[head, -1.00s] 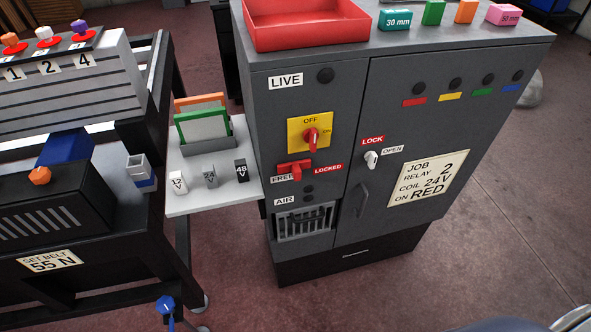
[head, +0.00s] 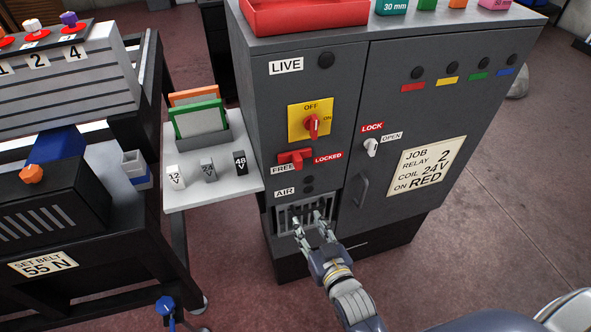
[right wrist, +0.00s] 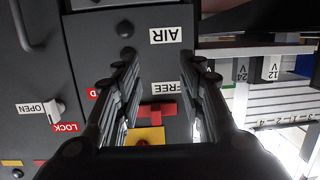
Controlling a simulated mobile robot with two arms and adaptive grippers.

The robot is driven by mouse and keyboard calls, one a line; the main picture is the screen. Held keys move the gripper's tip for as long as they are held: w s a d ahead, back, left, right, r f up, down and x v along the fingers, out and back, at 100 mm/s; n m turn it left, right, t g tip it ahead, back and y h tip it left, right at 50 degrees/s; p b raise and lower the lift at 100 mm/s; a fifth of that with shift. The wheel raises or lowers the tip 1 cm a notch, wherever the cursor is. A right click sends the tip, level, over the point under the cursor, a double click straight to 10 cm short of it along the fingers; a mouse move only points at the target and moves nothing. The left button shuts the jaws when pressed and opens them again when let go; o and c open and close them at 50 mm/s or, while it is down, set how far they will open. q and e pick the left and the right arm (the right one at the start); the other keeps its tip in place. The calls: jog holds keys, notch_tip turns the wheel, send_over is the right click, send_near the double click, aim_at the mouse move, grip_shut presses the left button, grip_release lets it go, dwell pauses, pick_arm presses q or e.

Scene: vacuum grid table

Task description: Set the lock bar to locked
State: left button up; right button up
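The red lock bar (head: 297,159) is on the front of the grey cabinet, between the FREE label (head: 284,168) and the LOCKED label (head: 328,157). Its handle appears to be on the FREE side. The bar also shows in the right wrist view (right wrist: 150,110), upside down, seen between the fingers. My right gripper (head: 309,222) is open and empty, below the bar in front of the vent grille. In the right wrist view its two fingers (right wrist: 163,57) are spread apart. It does not touch the bar. My left gripper is not in view.
Above the bar is a yellow plate with a red OFF/ON switch (head: 311,126). To the right are a white LOCK/OPEN handle (head: 371,147) and a door handle (head: 362,191). A white side shelf (head: 215,190) with voltage blocks stands left of the cabinet.

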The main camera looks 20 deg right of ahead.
aim_at(300, 165)
notch_tip(300, 165, up, 11)
jog(key=d+t, duration=0.1)
jog(key=t, duration=0.1)
pick_arm(q)
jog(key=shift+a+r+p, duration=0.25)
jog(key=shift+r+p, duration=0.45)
jog(key=shift+p, duration=0.15)
pick_arm(e)
jog(key=shift+h, duration=0.4)
jog(key=w, duration=1.1)
jog(key=shift+w+a+f, duration=0.15)
jog(key=shift+w+f, duration=0.05)
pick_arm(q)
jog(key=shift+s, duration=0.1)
pick_arm(e)
grip_shut()
